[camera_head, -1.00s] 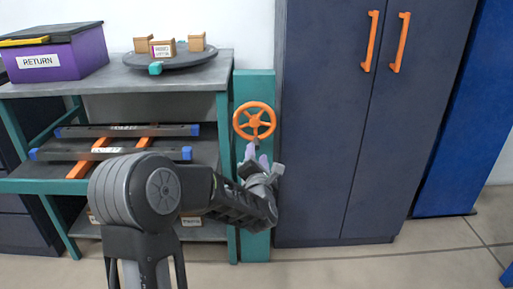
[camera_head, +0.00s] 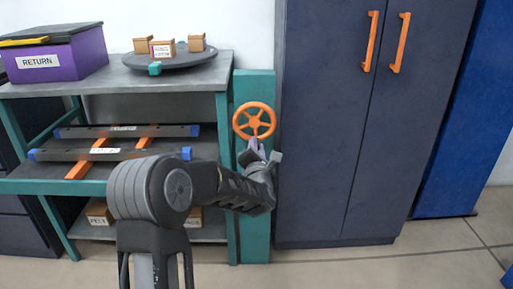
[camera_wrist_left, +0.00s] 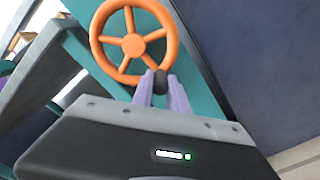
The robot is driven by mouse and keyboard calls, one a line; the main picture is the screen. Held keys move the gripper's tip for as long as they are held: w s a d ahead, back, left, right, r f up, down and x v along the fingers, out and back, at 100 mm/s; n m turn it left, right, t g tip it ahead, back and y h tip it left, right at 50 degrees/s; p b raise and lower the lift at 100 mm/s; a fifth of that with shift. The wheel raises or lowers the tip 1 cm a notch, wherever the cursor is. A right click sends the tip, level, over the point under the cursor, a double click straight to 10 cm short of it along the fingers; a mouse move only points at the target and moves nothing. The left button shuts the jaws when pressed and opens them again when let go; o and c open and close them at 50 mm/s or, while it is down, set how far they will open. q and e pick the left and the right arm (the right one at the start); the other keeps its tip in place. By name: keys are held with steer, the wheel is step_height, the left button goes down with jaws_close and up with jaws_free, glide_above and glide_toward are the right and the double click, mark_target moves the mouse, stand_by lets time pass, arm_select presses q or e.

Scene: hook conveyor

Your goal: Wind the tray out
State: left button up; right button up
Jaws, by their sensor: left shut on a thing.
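An orange handwheel (camera_head: 254,121) is mounted on a teal post at the right end of the workbench. A dark crank knob (camera_wrist_left: 160,81) sits at the wheel's lower rim in the left wrist view. My left gripper (camera_head: 254,147) reaches it from below, its pale purple fingers shut on the knob. The knob's far side is hidden by the fingers. A teal-edged middle shelf (camera_head: 40,187), which may be the tray, holds two dark bars with blue ends (camera_head: 110,154) over orange crosspieces; my arm covers part of it. My right gripper is not in view.
On the bench top (camera_head: 105,85) stand a purple RETURN box (camera_head: 60,55) and a dark turntable (camera_head: 180,60) with small boxes. A tall dark cabinet (camera_head: 340,150) with orange handles stands close to the right of the wheel. The floor in front is clear.

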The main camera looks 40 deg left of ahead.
arm_select(q)
jaws_close()
stand_by(0.3)
stand_by(0.7)
